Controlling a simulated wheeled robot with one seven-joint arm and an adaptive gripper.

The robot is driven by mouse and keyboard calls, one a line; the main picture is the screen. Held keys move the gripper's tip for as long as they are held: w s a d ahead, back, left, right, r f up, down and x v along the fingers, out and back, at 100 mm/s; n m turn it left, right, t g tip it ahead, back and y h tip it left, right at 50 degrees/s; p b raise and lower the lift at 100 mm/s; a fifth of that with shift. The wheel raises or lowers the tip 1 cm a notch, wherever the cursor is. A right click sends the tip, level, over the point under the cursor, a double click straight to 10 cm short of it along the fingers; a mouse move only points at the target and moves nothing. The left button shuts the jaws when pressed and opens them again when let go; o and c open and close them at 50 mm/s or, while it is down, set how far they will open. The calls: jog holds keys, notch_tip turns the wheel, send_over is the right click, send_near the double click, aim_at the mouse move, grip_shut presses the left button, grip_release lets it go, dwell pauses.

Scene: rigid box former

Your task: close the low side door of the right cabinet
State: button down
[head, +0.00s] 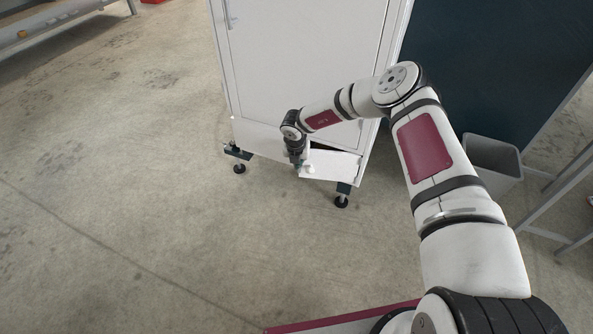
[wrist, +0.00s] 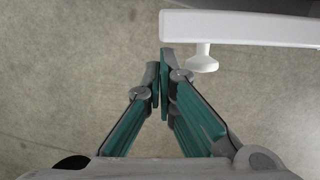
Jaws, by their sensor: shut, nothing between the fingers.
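The low side door (head: 335,166) is a small white panel at the foot of the white cabinet (head: 300,60). It stands ajar, with a dark gap above it. A white round knob (head: 308,169) sticks out near its left end. In the wrist view the door (wrist: 240,27) shows edge-on at the top right, with the knob (wrist: 203,60) below it. My gripper (head: 297,163) is shut and empty, just left of the knob at the door's left end. Its fingertips (wrist: 160,62) lie close to the door; I cannot tell whether they touch it.
The cabinet stands on dark feet (head: 341,201) with black pads. A grey bin (head: 492,165) and a metal frame (head: 560,190) stand at the right, by a dark panel (head: 490,70). The concrete floor (head: 130,220) at the left and front is clear.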

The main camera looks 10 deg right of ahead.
jog(key=shift+w, duration=0.1)
jog(key=shift+w+d+m, duration=0.25)
jog(key=shift+w+m, duration=0.35)
jog(key=shift+w, duration=0.4)
